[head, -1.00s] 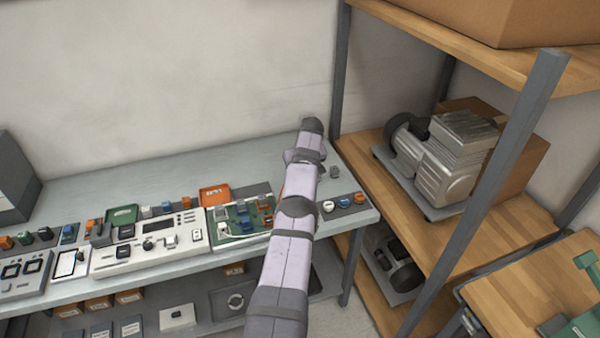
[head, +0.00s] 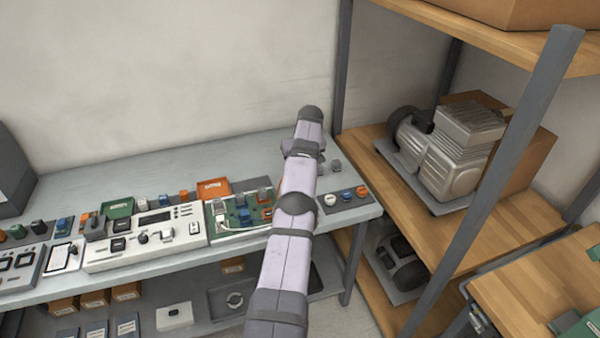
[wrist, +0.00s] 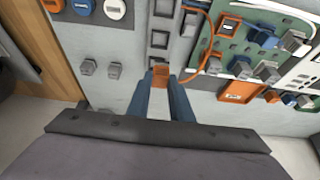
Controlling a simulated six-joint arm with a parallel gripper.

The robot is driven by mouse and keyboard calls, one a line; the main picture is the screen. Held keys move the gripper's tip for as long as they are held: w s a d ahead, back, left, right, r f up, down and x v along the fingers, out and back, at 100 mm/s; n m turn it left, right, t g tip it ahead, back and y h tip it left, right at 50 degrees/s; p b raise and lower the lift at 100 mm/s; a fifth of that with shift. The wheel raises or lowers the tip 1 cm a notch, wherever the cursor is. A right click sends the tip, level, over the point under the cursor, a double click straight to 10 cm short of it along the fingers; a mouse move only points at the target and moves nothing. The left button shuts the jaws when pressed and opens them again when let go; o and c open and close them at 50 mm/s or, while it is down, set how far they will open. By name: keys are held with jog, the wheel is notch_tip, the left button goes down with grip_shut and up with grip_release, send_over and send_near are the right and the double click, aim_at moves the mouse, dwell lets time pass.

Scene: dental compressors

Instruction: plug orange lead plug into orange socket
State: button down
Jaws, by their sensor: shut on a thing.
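In the wrist view, my gripper (wrist: 162,84) has its blue fingers closed on the orange lead plug (wrist: 160,72), which shows at the fingertips. An orange lead (wrist: 206,32) curves from near the fingers up and over beside the green circuit board (wrist: 262,40). Orange square frames, one of them an orange socket (wrist: 230,24), sit on the board's near side; which is the task's socket I cannot tell. The gripper is apart from this socket, to its left in the wrist view. In the head view, the arm hides the gripper and plug; the green board (head: 225,208) shows left of the arm.
White, blue and orange round caps (head: 347,194) sit near the bench's right end. A shelf post (head: 340,70) stands close by.

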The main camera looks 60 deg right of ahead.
jog(key=shift+w+a+f+b, duration=0.2)
jog(key=shift+a+b, duration=0.15)
jog(key=shift+b, duration=1.55)
jog(key=shift+w+a+f+b, duration=0.1)
jog(key=shift+a+f+b, duration=0.2)
jog(key=shift+b, duration=1.6)
jog(key=w+a+f+b, duration=0.2)
jog(key=a+b, duration=0.9)
jog(key=b, duration=1.1)
jog(key=shift+w+a+b, duration=0.25)
jog(key=shift+w+b, duration=0.05)
jog(key=shift+w, duration=0.8)
jog(key=shift+f, duration=0.25)
jog(key=shift+f+b, duration=1.8)
jog(key=shift+f+b, duration=0.65)
jog(key=shift+f, duration=0.45)
jog(key=c, duration=1.2)
grip_release()
